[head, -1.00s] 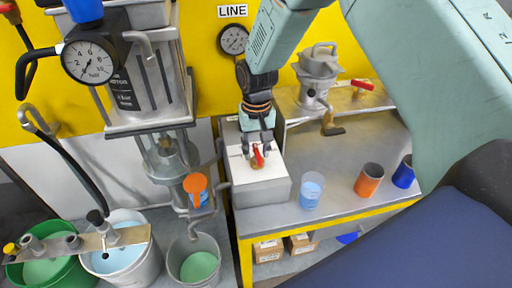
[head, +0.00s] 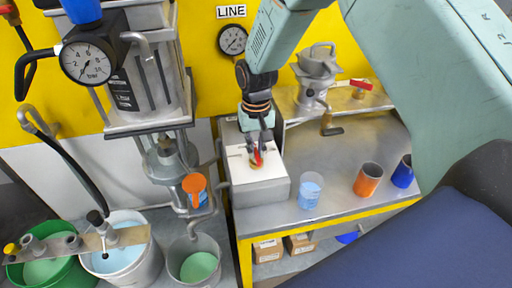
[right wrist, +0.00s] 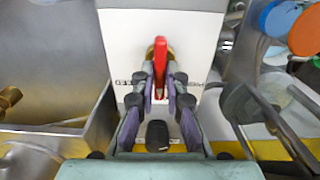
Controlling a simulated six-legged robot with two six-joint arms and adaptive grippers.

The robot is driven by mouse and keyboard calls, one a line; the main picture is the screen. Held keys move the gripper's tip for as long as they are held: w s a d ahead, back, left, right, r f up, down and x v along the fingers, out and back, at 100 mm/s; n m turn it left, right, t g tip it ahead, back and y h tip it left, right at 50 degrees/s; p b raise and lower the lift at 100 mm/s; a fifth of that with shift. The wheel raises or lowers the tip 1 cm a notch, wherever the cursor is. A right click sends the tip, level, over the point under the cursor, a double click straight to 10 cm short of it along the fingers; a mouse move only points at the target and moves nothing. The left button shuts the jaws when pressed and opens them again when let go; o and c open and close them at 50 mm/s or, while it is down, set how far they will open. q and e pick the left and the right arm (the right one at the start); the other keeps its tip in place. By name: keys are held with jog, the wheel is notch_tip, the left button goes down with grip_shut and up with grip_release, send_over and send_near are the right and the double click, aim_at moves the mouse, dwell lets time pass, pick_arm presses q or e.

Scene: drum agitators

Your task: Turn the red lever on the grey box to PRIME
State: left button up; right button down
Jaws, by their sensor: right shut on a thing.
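The grey box (head: 262,196) with a white top plate sits at the left end of the metal bench in the head view. The red lever (head: 258,158) is on its top, on a brass-coloured hub. My right gripper (head: 257,148) reaches down from above and is shut on the lever. In the right wrist view the lever (right wrist: 160,58) points down the picture, its free end between the two fingers of my gripper (right wrist: 160,90). Dark lettering shows on the white plate on both sides of the fingers, partly hidden; I cannot read PRIME surely. My left gripper is out of view.
A light blue cup (head: 309,190), an orange cup (head: 367,180) and a dark blue cup (head: 402,171) stand on the bench to the right. Left of the box are an orange-handled valve (head: 194,184) and pipes. A small red-handled valve (head: 361,87) is at the back.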

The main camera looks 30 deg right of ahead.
aim_at(256, 152)
jog(key=shift+r, duration=0.1)
jog(key=n+p, duration=0.2)
jog(key=n, duration=0.1)
jog(key=shift+r+n, duration=0.1)
jog(key=shift+n, duration=0.2)
jog(key=shift+w+n+p, duration=0.1)
jog(key=shift+n+p, duration=0.75)
jog(key=shift+n, duration=1.75)
jog(key=c, duration=1.4)
grip_release()
notch_tip(256, 152, up, 12)
jog(key=shift+f, duration=0.1)
